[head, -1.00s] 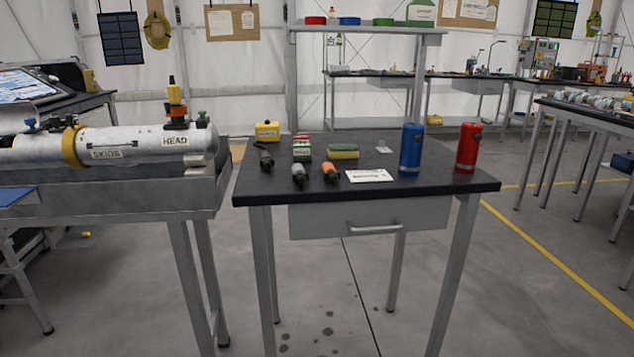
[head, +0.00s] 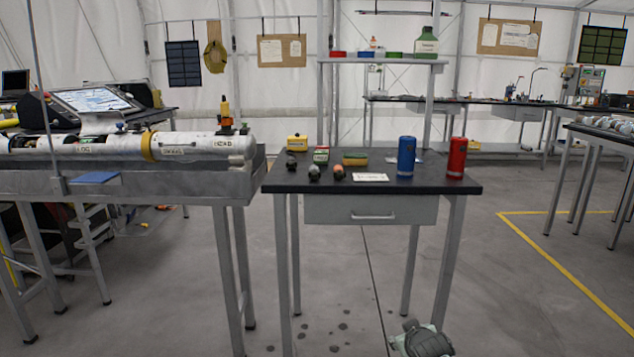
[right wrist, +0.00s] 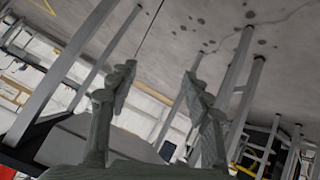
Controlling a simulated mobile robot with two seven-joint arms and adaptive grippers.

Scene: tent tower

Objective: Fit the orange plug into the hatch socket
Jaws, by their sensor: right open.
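The small orange plug (head: 338,172) lies on the dark-topped table (head: 440,184), near its front left part. A grey plug (head: 313,172) and a dark plug (head: 291,163) lie to its left. I cannot make out which part is the hatch socket. My right gripper (right wrist: 155,78) is open and empty in the right wrist view, with floor and table legs beyond it. Part of my right arm shows low in the head view, well below the tabletop. My left gripper is not in view.
A blue canister (head: 406,157) and a red canister (head: 456,158) stand at the table's right. A yellow box (head: 297,143), a sponge (head: 355,159) and a white card (head: 371,177) also lie there. The floor in front is clear.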

